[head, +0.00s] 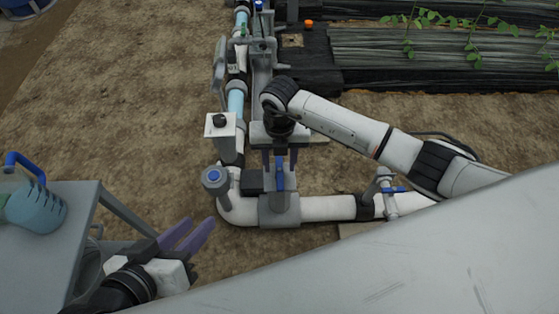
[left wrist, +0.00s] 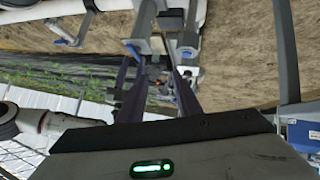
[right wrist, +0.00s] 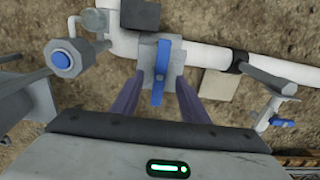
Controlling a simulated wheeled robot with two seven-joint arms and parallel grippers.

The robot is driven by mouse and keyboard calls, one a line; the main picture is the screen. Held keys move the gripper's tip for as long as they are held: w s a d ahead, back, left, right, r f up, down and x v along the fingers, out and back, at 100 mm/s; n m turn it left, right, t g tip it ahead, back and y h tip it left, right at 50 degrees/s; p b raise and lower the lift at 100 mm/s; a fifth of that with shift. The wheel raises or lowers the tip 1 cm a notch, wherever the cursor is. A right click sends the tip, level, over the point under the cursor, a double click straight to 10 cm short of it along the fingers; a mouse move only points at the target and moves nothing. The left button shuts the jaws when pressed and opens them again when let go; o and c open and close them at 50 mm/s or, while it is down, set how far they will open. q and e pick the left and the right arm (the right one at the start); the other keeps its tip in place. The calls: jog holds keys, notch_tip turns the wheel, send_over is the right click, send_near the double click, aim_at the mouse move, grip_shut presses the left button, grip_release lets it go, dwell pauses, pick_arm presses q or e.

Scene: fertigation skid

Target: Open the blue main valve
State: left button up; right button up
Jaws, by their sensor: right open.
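The main valve has a grey body (head: 278,208) on the white pipe and a blue lever (head: 280,178). The lever appears to lie crosswise to the pipe; in the right wrist view the same lever (right wrist: 160,72) shows clearly. My right gripper (head: 279,160) is over the valve, with its purple fingers open on either side of the lever. In the right wrist view I see gaps between the lever and both fingers. My left gripper (head: 197,230) is open and empty at the lower left, away from the valve.
A smaller valve with a blue handle (head: 394,190) stands on the pipe to the right. A grey fitting with a blue cap (head: 213,175) stands just left of the main valve. A grey table (head: 70,240) with a blue-handled jug (head: 37,207) is at the left.

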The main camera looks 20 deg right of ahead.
aim_at(279, 170)
jog(key=shift+f+b, duration=0.85)
jog(key=shift+f, duration=0.35)
jog(key=shift+f+b, duration=0.4)
jog(key=shift+f, duration=0.7)
